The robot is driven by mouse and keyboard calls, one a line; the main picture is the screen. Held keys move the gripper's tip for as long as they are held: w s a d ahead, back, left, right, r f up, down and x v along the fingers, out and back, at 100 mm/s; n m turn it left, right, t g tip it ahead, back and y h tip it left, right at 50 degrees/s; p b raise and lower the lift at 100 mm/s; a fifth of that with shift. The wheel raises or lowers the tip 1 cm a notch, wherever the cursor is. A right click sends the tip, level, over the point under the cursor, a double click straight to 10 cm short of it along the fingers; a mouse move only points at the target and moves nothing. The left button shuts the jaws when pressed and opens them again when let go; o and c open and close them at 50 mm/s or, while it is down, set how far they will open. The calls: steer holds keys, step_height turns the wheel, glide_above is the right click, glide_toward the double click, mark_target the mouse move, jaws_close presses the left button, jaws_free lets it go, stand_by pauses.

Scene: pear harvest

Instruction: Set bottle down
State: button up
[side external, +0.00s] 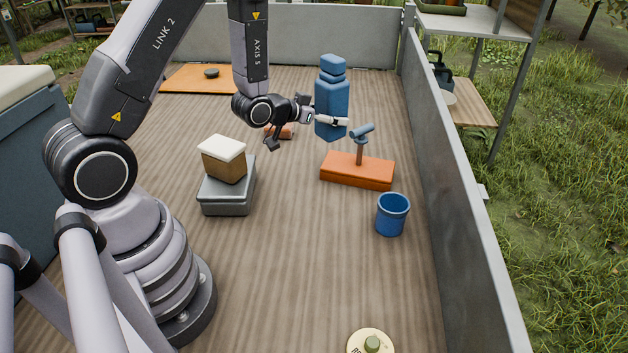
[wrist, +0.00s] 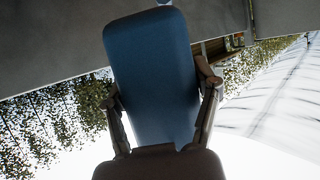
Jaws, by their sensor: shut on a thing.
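The blue bottle (side external: 331,92) stands upright in the side view, toward the far right part of the wooden bed. My gripper (side external: 332,120) is shut around the bottle's lower body from the left. In the wrist view the bottle (wrist: 152,75) fills the middle, with a finger of my gripper (wrist: 160,115) on either side of it. The bottle's base shows just behind the orange block; I cannot tell whether it touches the floor or hangs above it.
An orange block with a blue-topped post (side external: 357,172) stands just in front of the bottle. A blue cup (side external: 392,214) is nearer. A grey box (side external: 226,195) carries a brown, white-lidded box (side external: 222,160). The side wall (side external: 450,160) bounds the right. An orange mat (side external: 190,80) lies far left.

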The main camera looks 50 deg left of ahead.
steer(key=s+a+n+g+y, duration=0.1)
steer(key=s+a+n+y, duration=0.3)
steer(key=a, duration=0.6)
steer(key=s+a+n+g+y, duration=0.2)
steer(key=s+a, duration=0.4)
steer(key=a, duration=0.5)
steer(key=s+a+n+g+y, duration=0.1)
steer(key=s+a+n+y, duration=0.3)
steer(key=a, duration=0.6)
steer(key=shift+m, duration=0.5)
steer(key=w+a+f, duration=0.2)
steer(key=a+f, duration=0.1)
steer(key=f, duration=0.1)
steer(key=w+a+f, duration=0.2)
steer(key=a+f, duration=0.2)
steer(key=f, duration=0.1)
steer(key=w+a+f, duration=0.3)
steer(key=a+f, duration=0.1)
steer(key=f, duration=0.1)
steer(key=shift+w+a+f, duration=0.1)
steer(key=shift+a, duration=0.1)
steer(key=shift+w+a+f, duration=0.1)
steer(key=shift+f, duration=0.8)
steer(key=shift+w+a+f, duration=0.1)
steer(key=shift+f, duration=0.8)
steer(key=shift+f, duration=0.1)
steer(key=o, duration=1.2)
steer(key=shift+f, duration=0.1)
steer(key=shift+o, duration=0.2)
